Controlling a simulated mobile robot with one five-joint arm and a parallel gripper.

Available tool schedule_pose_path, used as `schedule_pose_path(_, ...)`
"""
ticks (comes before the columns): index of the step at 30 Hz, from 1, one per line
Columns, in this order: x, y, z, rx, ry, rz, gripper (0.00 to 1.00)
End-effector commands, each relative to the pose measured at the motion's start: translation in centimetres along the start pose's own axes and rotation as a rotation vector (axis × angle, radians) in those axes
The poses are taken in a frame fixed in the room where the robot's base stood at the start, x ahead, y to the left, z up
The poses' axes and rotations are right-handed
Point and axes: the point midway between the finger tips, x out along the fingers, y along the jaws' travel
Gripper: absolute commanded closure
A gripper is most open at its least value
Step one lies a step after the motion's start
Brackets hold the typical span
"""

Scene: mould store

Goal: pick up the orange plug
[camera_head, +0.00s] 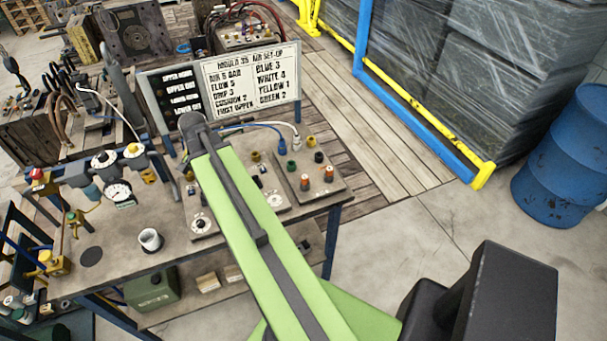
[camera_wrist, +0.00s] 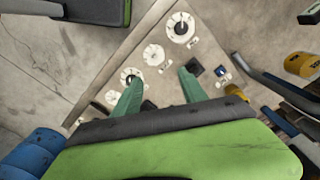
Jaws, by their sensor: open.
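Two small orange plugs stand on the grey panel at the right end of the bench in the head view, one (camera_head: 329,174) near the panel's right edge and the other (camera_head: 305,182) just left of it. Which one is meant, I cannot tell. No orange plug can be made out in the wrist view. My gripper (camera_wrist: 157,90) shows there with its two green fingers apart and nothing seen between them. It is over a pale plate (camera_wrist: 205,50) with white round fittings (camera_wrist: 153,55) and dark sockets. In the head view my green arm hides the gripper.
A sign board (camera_head: 250,83) stands behind the panels. A blue hose with a plug (camera_head: 282,146) and a white hose lie near it. A blue barrel (camera_head: 565,155) stands at the right.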

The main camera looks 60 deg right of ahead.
Motion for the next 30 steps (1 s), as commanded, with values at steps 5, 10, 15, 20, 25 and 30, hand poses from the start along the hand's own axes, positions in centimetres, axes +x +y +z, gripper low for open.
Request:
schedule_pose_path(5,-5.3,13.5,-11.2,0.759,-0.001,0.000,0.50)
schedule_pose_path(10,-7.2,23.1,-15.5,1.235,-0.001,0.000,0.50)
schedule_pose_path(15,-7.5,26.5,-16.5,1.403,-0.001,0.000,0.50)
schedule_pose_path(20,-6.9,26.6,-16.5,1.410,0.000,0.000,0.50)
schedule_pose_path(25,-4.3,26.6,-16.5,1.408,0.000,0.000,0.50)
schedule_pose_path(30,-0.6,26.6,-16.5,1.407,0.000,0.000,0.50)
